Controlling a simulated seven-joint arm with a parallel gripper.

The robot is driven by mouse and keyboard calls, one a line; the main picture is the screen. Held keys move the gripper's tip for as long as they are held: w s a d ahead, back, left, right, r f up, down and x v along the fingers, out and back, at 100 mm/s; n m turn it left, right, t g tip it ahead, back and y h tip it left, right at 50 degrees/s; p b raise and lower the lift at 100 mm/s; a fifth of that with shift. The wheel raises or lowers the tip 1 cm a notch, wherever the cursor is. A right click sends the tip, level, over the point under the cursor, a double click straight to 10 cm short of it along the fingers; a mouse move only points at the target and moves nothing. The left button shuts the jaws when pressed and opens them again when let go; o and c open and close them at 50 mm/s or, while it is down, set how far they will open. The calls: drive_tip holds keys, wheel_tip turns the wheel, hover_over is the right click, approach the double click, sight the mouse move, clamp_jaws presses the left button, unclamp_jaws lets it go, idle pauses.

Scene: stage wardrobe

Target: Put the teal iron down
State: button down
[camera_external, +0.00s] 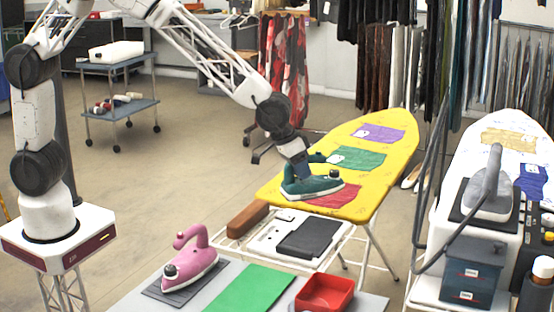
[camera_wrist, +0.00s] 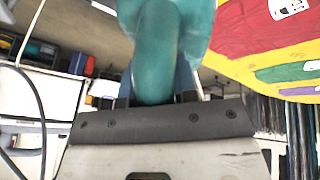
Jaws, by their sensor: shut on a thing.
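The teal iron (camera_external: 312,189) is at the near end of the yellow ironing board (camera_external: 272,193), beside the red cloth patch (camera_external: 336,196). My gripper (camera_external: 308,168) is above it and shut on its handle. In the wrist view the teal handle (camera_wrist: 157,50) runs down between the fingers of my gripper (camera_wrist: 158,98). The iron's soleplate looks at or just above the board; I cannot tell if it touches. The red patch also shows in the wrist view (camera_wrist: 250,25).
Green (camera_external: 357,158) and purple (camera_external: 380,133) patches lie farther along the board. A rack with a dark pad (camera_external: 312,238) joins the board's near end. A pink iron (camera_external: 190,262), green mat (camera_external: 248,288) and red tray (camera_external: 325,292) occupy the front table. A grey iron (camera_external: 488,190) stands right.

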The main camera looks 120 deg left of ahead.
sight(290, 189)
drive_tip(key=shift+s+d+f+n+g+y, duration=0.1)
drive_tip(key=shift+s+d+n+y, duration=0.1)
drive_tip(key=shift+s+d+n, duration=0.55)
drive_tip(key=shift+s+d+f+n+g+y, duration=0.15)
drive_tip(key=shift+d+n, duration=0.3)
drive_tip(key=shift+d, duration=0.7)
drive_tip(key=shift+s+d+r+n+g+y, duration=0.1)
drive_tip(key=shift+s+d+n+y, duration=0.15)
drive_tip(key=shift+s+d+n, duration=0.5)
drive_tip(key=s+d+f+n+g+y, duration=0.1)
drive_tip(key=s+d+n, duration=0.4)
drive_tip(key=d, duration=0.5)
drive_tip(key=shift+f+g, duration=0.15)
drive_tip(key=shift+g, duration=0.2)
drive_tip(key=shift+w, duration=0.15)
drive_tip(key=w+a+f, duration=0.1)
drive_tip(key=w+a, duration=0.2)
drive_tip(key=w, duration=1.2)
drive_tip(key=shift+w+f, duration=0.25)
drive_tip(key=shift+w, duration=0.05)
drive_tip(key=shift+f, duration=1.75)
